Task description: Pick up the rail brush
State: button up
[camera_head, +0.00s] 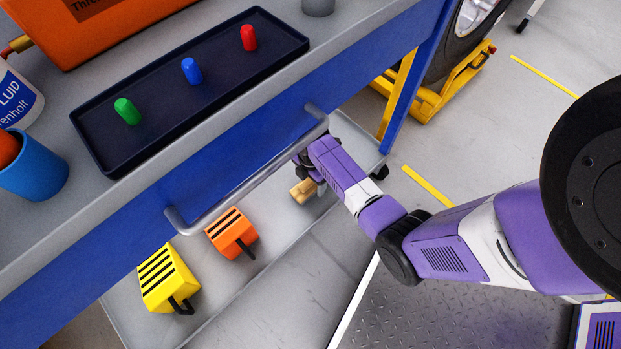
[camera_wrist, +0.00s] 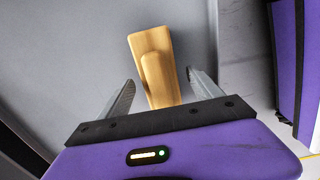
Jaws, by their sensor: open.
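The rail brush is most likely the tan wooden block with a raised grip (camera_wrist: 157,68) in the wrist view. In the head view it shows as a small tan piece (camera_head: 303,190) on the cart's lower shelf, partly hidden by my arm. My gripper (camera_wrist: 158,88) is open, with one finger on each side of the wooden piece's near end. Gaps show between the fingers and the wood. Its bristles are not visible.
The lower shelf (camera_head: 262,262) also holds an orange block (camera_head: 230,232) and a yellow block (camera_head: 167,278). A dark tray (camera_head: 213,72) with coloured pegs lies on top. Open floor lies right.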

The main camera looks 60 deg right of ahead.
jog(key=c, duration=1.6)
notch_tip(320, 180, up, 10)
jog(key=p, duration=0.5)
jog(key=shift+r, duration=0.1)
